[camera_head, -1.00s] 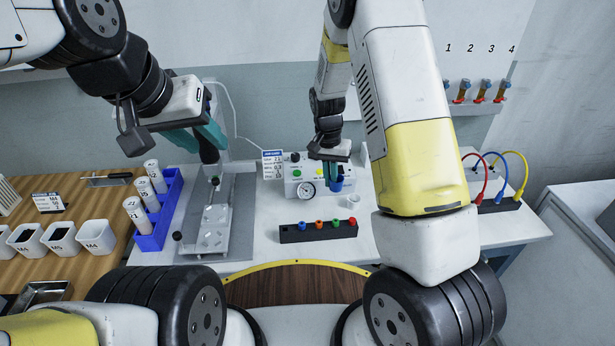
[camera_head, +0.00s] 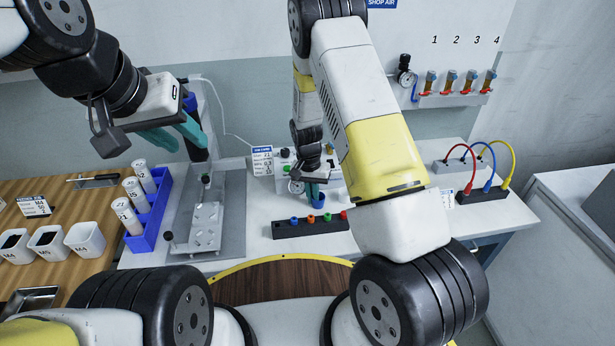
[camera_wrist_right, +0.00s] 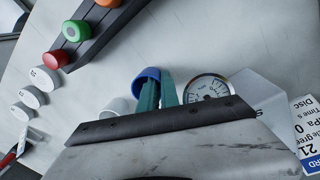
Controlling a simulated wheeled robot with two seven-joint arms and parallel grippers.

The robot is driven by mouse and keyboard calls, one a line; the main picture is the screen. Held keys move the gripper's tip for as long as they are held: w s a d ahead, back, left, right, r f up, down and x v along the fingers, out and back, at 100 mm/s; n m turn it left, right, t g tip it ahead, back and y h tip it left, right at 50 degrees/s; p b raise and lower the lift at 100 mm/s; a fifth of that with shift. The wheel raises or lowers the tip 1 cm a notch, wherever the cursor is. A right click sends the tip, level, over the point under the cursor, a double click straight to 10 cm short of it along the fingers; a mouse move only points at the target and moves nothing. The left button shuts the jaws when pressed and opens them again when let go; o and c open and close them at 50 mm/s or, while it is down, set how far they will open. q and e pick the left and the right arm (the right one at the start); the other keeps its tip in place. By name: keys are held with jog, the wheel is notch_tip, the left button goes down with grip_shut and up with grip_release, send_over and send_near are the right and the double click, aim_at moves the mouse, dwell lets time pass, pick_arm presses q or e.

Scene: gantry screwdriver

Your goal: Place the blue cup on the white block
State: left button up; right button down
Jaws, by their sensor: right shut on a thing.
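My right gripper (camera_head: 314,188) is shut on the blue cup (camera_head: 318,202), behind the row of coloured knobs. In the right wrist view the teal fingers (camera_wrist_right: 155,95) grip the cup's wall, and its blue rim (camera_wrist_right: 147,74) shows at the fingertips. I cannot tell how high it is above the table. A small white piece (camera_wrist_right: 114,108) is beside the cup in the wrist view. A pale block (camera_head: 207,217) sits on the metal fixture at left; I cannot tell which is the task's white block. My left gripper (camera_head: 188,146) is open and empty above the fixture's far end.
A black strip with coloured knobs (camera_head: 310,228) lies in front of the right gripper. A gauge box (camera_head: 283,182) stands beside it. A blue rack (camera_head: 155,225) with white cylinders is left of the fixture. Cables (camera_head: 490,165) are at right. My right arm hides part of the table.

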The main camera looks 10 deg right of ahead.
jog(key=c, duration=1.9)
grip_release()
jog(key=shift+f, duration=0.1)
